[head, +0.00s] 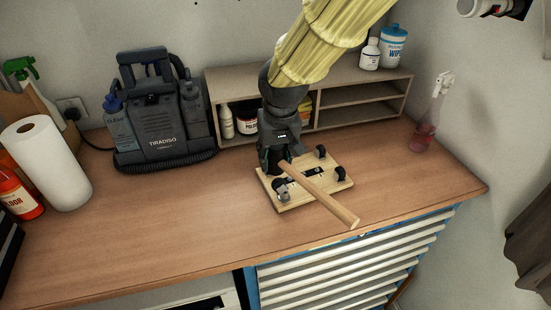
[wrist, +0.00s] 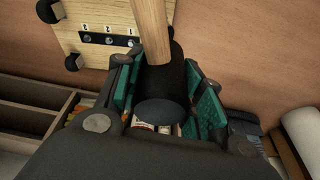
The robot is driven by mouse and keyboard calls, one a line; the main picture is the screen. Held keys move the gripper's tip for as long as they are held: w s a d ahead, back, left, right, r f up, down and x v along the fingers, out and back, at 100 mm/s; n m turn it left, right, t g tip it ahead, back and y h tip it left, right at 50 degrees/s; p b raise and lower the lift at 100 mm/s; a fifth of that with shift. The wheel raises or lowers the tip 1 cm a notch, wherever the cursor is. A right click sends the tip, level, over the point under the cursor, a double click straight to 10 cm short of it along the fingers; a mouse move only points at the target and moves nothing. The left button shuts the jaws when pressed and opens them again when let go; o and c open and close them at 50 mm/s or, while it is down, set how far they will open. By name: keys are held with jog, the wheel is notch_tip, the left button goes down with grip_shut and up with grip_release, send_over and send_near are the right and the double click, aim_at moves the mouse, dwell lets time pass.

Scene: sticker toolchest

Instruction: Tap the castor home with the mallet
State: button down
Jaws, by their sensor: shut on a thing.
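My gripper (head: 272,160) is shut on the mallet's black head, above the back left part of a wooden board. In the wrist view the black mallet head (wrist: 162,78) sits between the teal finger pads. Its wooden handle (head: 325,198) slants over the board toward the front right, its end past the board's edge. The board (head: 290,205) lies on the bench with dark castors at its corners: back right (head: 320,151), right (head: 341,173) and front left (head: 281,189). The front left one has a grey part beside it. My gripper hides the back left corner. I cannot tell which castor stands proud.
A numbered black strip (wrist: 108,40) lies on the board. A shelf unit (head: 335,115) with bottles stands behind. A black carpet cleaner (head: 160,120) and a paper roll (head: 45,165) stand left, a spray bottle (head: 427,125) right. The bench front left is clear.

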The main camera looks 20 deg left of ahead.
jog(key=shift+r, duration=0.1)
jog(key=shift+f, duration=0.2)
notch_tip(320, 180, down, 4)
jog(key=shift+f+b, duration=0.1)
jog(key=shift+b, duration=0.95)
jog(key=shift+r+p, duration=0.45)
jog(key=shift+r, duration=0.2)
notch_tip(320, 180, up, 4)
jog(key=p, duration=0.3)
jog(key=shift+f, duration=0.1)
jog(key=shift+w+f, duration=0.15)
jog(key=shift+f, duration=0.2)
